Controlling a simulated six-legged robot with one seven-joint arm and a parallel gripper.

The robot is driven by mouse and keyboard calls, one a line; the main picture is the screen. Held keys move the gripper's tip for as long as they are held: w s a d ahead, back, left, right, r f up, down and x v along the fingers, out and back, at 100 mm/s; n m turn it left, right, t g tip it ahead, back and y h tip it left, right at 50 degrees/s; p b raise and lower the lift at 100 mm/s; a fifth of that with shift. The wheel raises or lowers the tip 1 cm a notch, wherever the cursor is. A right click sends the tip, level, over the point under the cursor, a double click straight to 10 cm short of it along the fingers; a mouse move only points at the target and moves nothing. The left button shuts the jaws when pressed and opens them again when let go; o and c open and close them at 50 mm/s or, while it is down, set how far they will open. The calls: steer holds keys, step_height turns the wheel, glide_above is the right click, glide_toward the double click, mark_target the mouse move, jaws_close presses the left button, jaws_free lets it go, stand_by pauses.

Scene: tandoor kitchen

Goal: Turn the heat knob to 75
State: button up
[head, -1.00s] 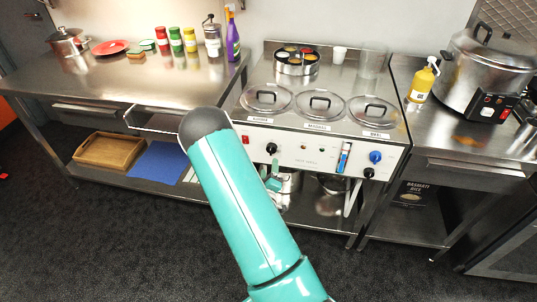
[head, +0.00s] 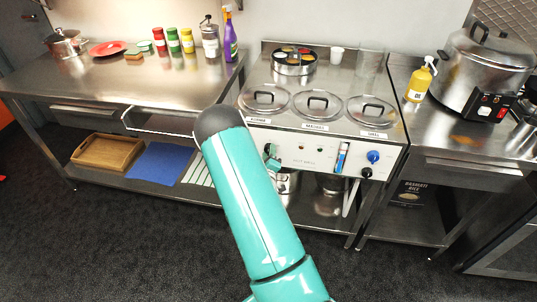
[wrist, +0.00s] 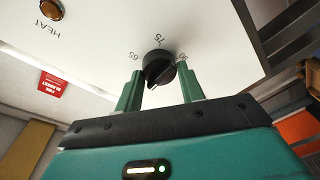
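The black heat knob (wrist: 157,66) is on the pale front panel, with the printed marks 65, 75 and a third mark partly covered around it. A HEAT label (wrist: 47,29) is to its left in the wrist view. The knob's ridge seems to slant towards the right-hand mark, but its exact setting is hard to tell. My gripper (wrist: 160,75) is open, with one finger on each side of the knob and small gaps visible. In the head view my gripper (head: 271,162) is at the front panel of the hot-well counter (head: 305,160), largely covering the knob.
An orange lamp (wrist: 51,9) and a red label (wrist: 54,84) are near the knob. A blue knob (head: 373,156), a lower black knob (head: 367,172) and a thermometer-like strip (head: 341,157) are further right. An open drawer (head: 160,122) juts out left of my arm.

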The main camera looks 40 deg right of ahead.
steer(key=shift+c, duration=1.1)
steer(key=shift+m, duration=0.4)
steer(key=shift+a+f+m+g+h, duration=0.1)
steer(key=shift+m+g+h, duration=0.4)
steer(key=shift+m, duration=4.4)
steer(key=shift+d+m+g+h, duration=0.1)
steer(key=shift+m+g+h, duration=0.45)
steer(key=shift+m, duration=4.35)
steer(key=shift+a+f+m+g+h, duration=0.1)
steer(key=shift+m+g+h, duration=0.4)
steer(key=shift+m, duration=4.4)
steer(key=o, duration=1)
steer(key=shift+c, duration=0.2)
